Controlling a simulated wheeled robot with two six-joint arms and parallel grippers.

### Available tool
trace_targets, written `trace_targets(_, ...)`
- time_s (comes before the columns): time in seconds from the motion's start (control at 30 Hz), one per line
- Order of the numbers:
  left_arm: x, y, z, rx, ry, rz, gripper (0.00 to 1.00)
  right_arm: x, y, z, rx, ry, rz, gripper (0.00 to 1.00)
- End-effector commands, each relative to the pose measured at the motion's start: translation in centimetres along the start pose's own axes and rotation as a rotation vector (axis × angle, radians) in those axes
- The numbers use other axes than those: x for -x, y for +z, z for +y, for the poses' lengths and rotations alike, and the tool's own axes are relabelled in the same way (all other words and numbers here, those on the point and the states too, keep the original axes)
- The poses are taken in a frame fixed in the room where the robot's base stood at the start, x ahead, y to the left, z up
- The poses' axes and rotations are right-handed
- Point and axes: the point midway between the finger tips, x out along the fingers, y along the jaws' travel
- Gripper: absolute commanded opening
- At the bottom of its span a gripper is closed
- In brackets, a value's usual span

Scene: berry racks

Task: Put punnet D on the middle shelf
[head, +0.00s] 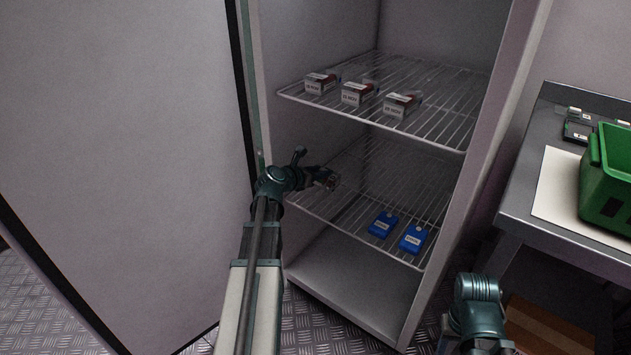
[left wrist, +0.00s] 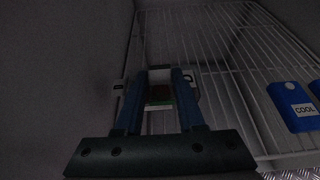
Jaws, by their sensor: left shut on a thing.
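My left gripper (head: 326,180) reaches into the open cabinet, level with the lower wire shelf (head: 345,215) in view. In the left wrist view its two fingers (left wrist: 160,78) are shut on a small punnet (left wrist: 159,96) with red and green showing. A pale tag beside the fingers seems to carry a letter, likely D. The fingers hide much of the punnet. It is over or on the shelf's left part; I cannot tell whether it touches the wires. Only part of my right arm shows at the bottom right; its gripper is out of view.
Two blue cool packs (head: 383,225) (head: 414,239) lie on the lower wire shelf, right of my gripper. Several boxed punnets (head: 358,94) stand on the wire shelf above. The open door (head: 120,150) is at left. A green crate (head: 608,180) stands on the steel table (head: 520,205).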

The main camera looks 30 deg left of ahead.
Motion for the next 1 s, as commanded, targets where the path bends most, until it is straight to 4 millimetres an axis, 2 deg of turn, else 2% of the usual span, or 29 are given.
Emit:
trace_targets(0.17, -0.1, -0.5, -0.1, 0.001, 0.001, 0.000, 0.00, -0.5, 0.0, 0.0, -0.001, 0.000, 0.000, 0.50)
trace_targets(0.47, -1.3, -3.5, -0.1, 0.003, 0.008, 0.000, 0.00, -3.7, -0.2, -0.4, -0.009, 0.000, 0.000, 0.50)
trace_targets(0.87, -1.4, -3.6, -0.1, 0.004, 0.009, 0.000, 0.00, -3.9, -0.2, -0.4, -0.010, 0.000, 0.000, 0.50)
trace_targets(0.9, -1.4, -3.6, -0.1, 0.003, 0.008, 0.000, 0.40, -3.9, -0.2, -0.4, -0.010, 0.000, 0.000, 0.50)
trace_targets(1.0, -1.4, -3.5, -0.1, 0.003, 0.008, 0.000, 0.58, -3.8, -0.2, -0.4, -0.010, 0.000, 0.000, 0.50)
